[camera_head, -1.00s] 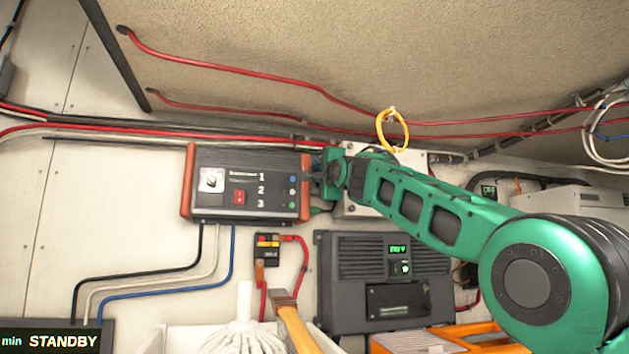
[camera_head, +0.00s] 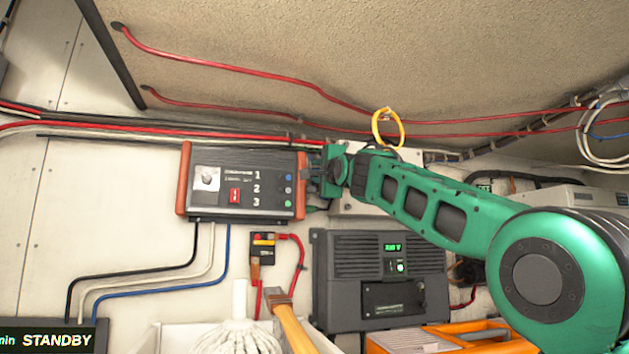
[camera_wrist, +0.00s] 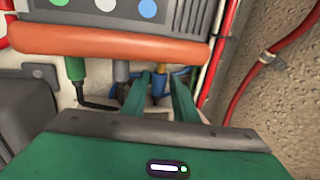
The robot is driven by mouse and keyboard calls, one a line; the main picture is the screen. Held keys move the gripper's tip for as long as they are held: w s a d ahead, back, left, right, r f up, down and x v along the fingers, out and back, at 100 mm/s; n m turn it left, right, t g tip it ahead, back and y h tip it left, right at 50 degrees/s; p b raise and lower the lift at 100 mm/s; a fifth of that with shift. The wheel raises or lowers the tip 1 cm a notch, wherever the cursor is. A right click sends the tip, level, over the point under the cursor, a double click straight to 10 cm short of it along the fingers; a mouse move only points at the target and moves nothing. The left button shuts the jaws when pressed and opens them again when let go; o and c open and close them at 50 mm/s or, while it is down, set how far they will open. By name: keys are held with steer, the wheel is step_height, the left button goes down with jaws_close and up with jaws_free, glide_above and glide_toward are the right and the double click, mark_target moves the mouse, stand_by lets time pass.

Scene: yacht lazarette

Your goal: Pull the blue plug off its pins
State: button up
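The blue plug (camera_wrist: 158,84) shows in the wrist view under the orange-red end band of the charger box (camera_head: 240,182). My gripper (camera_wrist: 161,80) reaches toward that end with its two green fingers on either side of the plug. The fingers stand apart, and a small gap seems to show beside the plug. The plug's tail and the fingers' contact are partly hidden. A green plug (camera_wrist: 75,68) and a grey plug (camera_wrist: 122,72) sit in the row to the left. In the head view my gripper (camera_head: 318,178) is at the box's right end and hides the blue plug.
Red cables run along the wall beside the box, with one red cable (camera_wrist: 250,80) close on the right in the wrist view. A yellow ring (camera_head: 387,128) hangs above my wrist. A dark grey unit (camera_head: 380,280) is below my arm, and a mop (camera_head: 240,335) stands lower left.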

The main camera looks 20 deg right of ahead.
steer(key=r+v, duration=0.1)
steer(key=v, duration=0.5)
steer(key=shift+s+r, duration=0.25)
steer(key=shift+s, duration=0.2)
stand_by(0.5)
